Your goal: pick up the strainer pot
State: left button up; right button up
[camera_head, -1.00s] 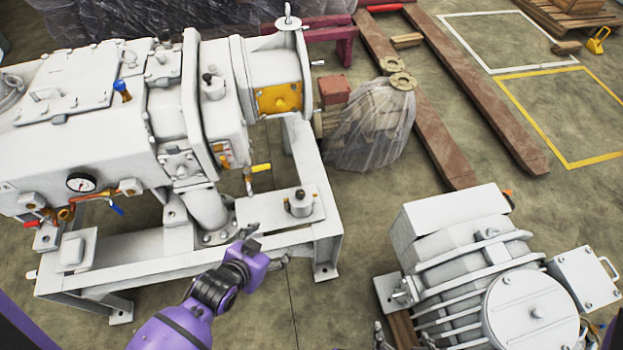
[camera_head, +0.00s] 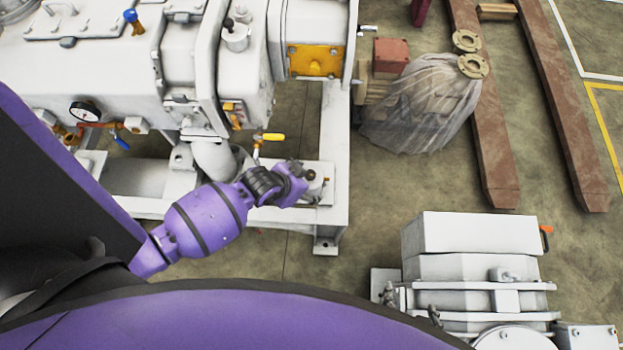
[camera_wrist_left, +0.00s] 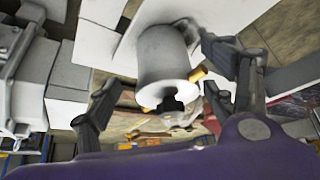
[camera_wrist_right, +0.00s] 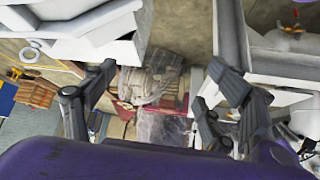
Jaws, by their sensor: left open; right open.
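The strainer pot (camera_wrist_left: 163,62) is a small grey-white cylinder with a flared rim and a dark knob. In the left wrist view it lies between the spread fingers of my left gripper (camera_wrist_left: 158,85), which is open. I cannot tell whether a finger touches it. In the head view the left gripper (camera_head: 298,182) is at the pot (camera_head: 316,180) on the white frame's corner and hides most of it. My right gripper (camera_wrist_right: 155,90) is open and empty in the right wrist view, with floor and a wrapped object beyond it.
The large white vacuum machine (camera_head: 110,50) stands on a white frame (camera_head: 335,130) with a yellow-handled valve (camera_head: 270,137) near the pot. A white motor unit (camera_head: 470,235) stands at lower right. A plastic-wrapped object (camera_head: 420,105) and brown beams (camera_head: 485,150) lie beyond.

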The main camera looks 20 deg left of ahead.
pick_arm(q)
jog(key=x, duration=0.5)
jog(key=shift+w+a+r+b, duration=0.1)
jog(key=shift+w+a+b, duration=0.05)
jog(key=shift+b, duration=0.15)
jog(key=c, duration=1.6)
